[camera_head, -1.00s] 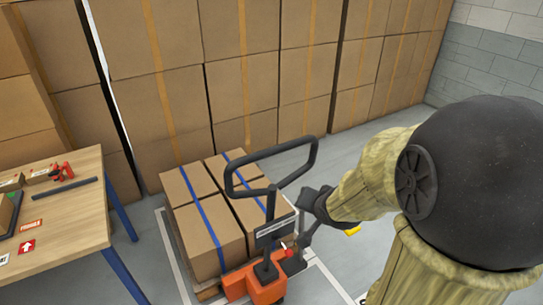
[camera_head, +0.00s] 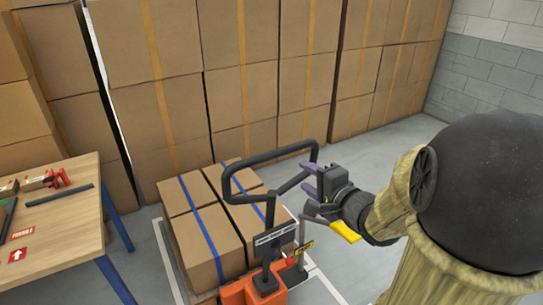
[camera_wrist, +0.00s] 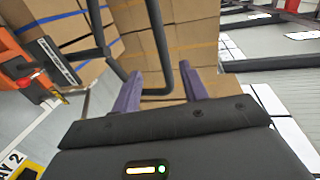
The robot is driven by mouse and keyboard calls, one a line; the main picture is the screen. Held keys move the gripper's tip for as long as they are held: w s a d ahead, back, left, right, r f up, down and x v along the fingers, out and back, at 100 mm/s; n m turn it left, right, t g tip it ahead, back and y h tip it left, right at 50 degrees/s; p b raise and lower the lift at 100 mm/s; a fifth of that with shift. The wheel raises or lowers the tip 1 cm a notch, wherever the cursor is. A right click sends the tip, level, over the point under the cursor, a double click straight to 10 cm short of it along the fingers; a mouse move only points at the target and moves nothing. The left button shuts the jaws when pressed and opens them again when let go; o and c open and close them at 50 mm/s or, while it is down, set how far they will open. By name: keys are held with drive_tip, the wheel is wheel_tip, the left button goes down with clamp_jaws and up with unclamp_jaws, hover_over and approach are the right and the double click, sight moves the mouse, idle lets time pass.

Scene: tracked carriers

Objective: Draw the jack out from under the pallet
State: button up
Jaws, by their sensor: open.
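The orange pallet jack (camera_head: 250,292) stands at the near end of a load of strapped cartons (camera_head: 190,255). The pallet beneath them is almost wholly hidden, and so are the jack's forks. The jack's black loop handle (camera_head: 232,181) rises upright in front of the cartons. My gripper (camera_head: 309,178) is open and empty, just right of the handle loop, with its purple fingers pointing towards it. In the wrist view the handle (camera_wrist: 164,50) lies ahead, its lower bend seen between my fingertips (camera_wrist: 160,82). I cannot tell whether they touch.
A wooden table (camera_head: 60,235) with blue legs stands at the left, carrying a red tool and labels. Tall stacks of cartons (camera_head: 300,75) line the back. White lines border the bay on the floor. Grey floor (camera_head: 375,160) is clear at the right.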

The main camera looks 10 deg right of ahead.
drive_tip(key=p, duration=0.8)
approach(275, 157)
drive_tip(key=p+x, duration=0.2)
drive_tip(key=x, duration=0.9)
drive_tip(key=shift+w+a, duration=0.1)
drive_tip(key=shift+w, duration=0.1)
clamp_jaws()
